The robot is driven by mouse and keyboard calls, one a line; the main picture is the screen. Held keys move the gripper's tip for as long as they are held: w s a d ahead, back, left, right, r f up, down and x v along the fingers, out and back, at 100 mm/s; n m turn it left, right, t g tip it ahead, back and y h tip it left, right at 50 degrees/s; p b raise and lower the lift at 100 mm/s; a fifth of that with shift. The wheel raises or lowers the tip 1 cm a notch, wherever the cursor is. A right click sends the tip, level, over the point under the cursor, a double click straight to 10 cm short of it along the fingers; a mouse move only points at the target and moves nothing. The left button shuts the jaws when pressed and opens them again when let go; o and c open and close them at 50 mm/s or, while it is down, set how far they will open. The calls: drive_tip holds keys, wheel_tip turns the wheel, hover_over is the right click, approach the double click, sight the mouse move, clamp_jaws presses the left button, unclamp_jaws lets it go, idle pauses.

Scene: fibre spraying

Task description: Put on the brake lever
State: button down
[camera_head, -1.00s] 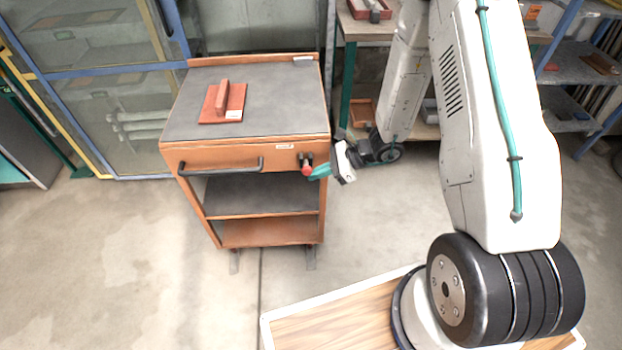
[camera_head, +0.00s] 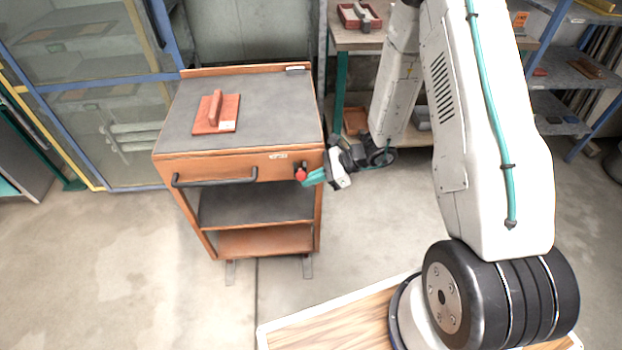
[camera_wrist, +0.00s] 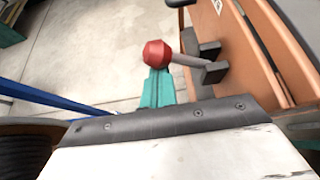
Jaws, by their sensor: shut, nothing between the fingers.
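The brake lever is a grey rod (camera_wrist: 187,61) ending in a red knob (camera_wrist: 157,53), on the front of an orange cart (camera_head: 222,168). In the head view its red knob (camera_head: 300,174) shows near the right end of the drawer front. My gripper (camera_head: 315,177) is shut and empty, its teal fingers pointing left at the knob. In the wrist view my gripper (camera_wrist: 157,85) has its fingertips right at the knob's underside. I cannot tell whether they touch it. The rod runs right from the knob to dark brackets (camera_wrist: 209,60) on the cart.
A red wooden float (camera_head: 216,113) lies on the cart's grey top. A black handle (camera_head: 214,181) sticks out of the drawer front. A workbench (camera_head: 345,36) and shelves (camera_head: 560,125) stand behind. The concrete floor left of the cart is clear.

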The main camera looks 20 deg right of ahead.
drive_tip(key=s+d+r, duration=0.1)
drive_tip(key=s+d, duration=0.1)
drive_tip(key=d, duration=0.7)
drive_tip(key=shift+r, duration=0.1)
idle(0.5)
drive_tip(key=s+a+r+n+h, duration=0.1)
drive_tip(key=s+r+n+h, duration=0.3)
drive_tip(key=s+r+n, duration=0.3)
drive_tip(key=s+r+n+g+h, duration=0.1)
drive_tip(key=s+r+n+h, duration=0.2)
drive_tip(key=s+r+n, duration=0.4)
drive_tip(key=s+a+r+n+h, duration=0.1)
drive_tip(key=s+r+n+h, duration=0.3)
drive_tip(key=s+r, duration=0.7)
wheel_tip(320, 180, up, 9)
drive_tip(key=n, duration=0.2)
drive_tip(key=shift+s+a+r+n+g+h, duration=0.2)
drive_tip(key=shift+s+a+n+g+h, duration=0.1)
drive_tip(key=shift+s+n, duration=0.1)
